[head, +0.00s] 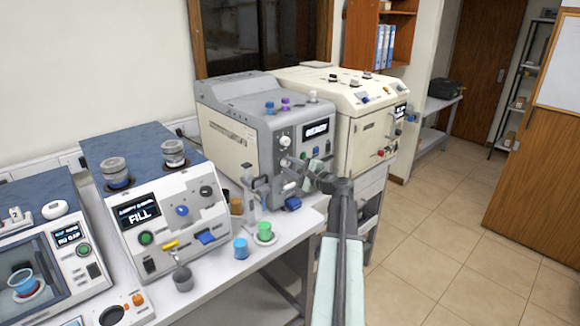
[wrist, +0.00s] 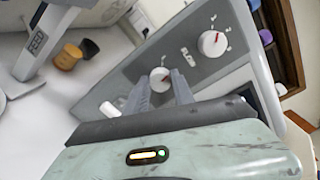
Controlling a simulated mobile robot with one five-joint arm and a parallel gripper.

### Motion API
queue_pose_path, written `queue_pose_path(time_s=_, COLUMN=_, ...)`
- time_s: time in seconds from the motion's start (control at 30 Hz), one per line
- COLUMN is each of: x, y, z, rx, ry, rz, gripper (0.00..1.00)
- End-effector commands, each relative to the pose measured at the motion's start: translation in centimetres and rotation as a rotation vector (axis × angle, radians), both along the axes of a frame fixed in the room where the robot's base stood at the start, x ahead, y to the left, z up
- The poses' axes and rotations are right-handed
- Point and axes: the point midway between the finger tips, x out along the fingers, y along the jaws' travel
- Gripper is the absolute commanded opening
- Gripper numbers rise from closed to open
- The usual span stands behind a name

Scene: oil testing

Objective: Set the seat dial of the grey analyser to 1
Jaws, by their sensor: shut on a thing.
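The grey analyser (head: 238,98) stands on the bench at the centre of the head view, with its lit display reading READY. Its front panel (wrist: 235,68) fills the upper right of the wrist view. My gripper (wrist: 161,85) is at this panel, its two fingers shut on a small white dial (wrist: 159,74). Its label and setting cannot be read. A larger white dial (wrist: 213,43) with a red pointer and small marks around it is apart from the fingers. In the head view my gripper (head: 296,166) hides the lower panel.
A cream machine (head: 350,100) stands close on the right. A white machine (head: 165,210) showing FILL is on the left. A stand (head: 255,190), a green cup (head: 265,230) and a blue cup (head: 240,248) are on the bench near my arm. The floor at right is clear.

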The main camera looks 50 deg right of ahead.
Motion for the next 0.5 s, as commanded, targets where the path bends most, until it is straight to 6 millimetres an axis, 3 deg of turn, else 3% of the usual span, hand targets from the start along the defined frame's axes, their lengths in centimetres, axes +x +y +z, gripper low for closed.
queue_pose_path(time_s=0.5, x=-0.01, y=0.16, z=-0.17, rx=-0.443, ry=0.034, rz=0.001, gripper=0.00)
